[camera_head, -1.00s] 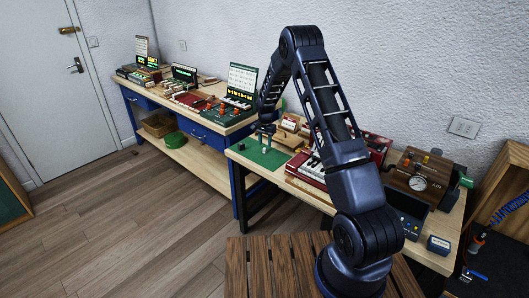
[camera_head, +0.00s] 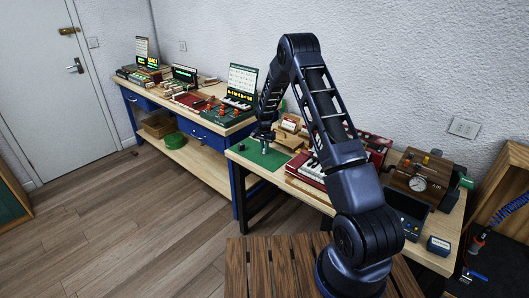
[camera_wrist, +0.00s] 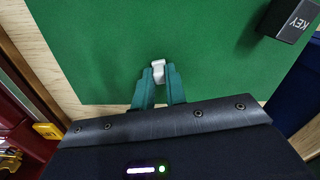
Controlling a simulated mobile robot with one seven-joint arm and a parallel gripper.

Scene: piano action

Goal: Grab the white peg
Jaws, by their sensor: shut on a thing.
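The white peg (camera_wrist: 158,66) shows in the wrist view between the tips of my gripper's two teal fingers, over the green mat (camera_wrist: 110,30). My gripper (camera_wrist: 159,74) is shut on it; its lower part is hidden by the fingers. In the head view my gripper (camera_head: 264,137) is low over the green mat (camera_head: 258,158) at the left end of the near bench. The peg is too small there to tell apart clearly. I cannot tell whether it still touches the mat.
A black block marked KEY (camera_wrist: 288,18) lies on the mat at the upper right of the wrist view. A red keyboard model (camera_head: 308,169) and a wooden box with a gauge (camera_head: 418,180) stand further right on the bench.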

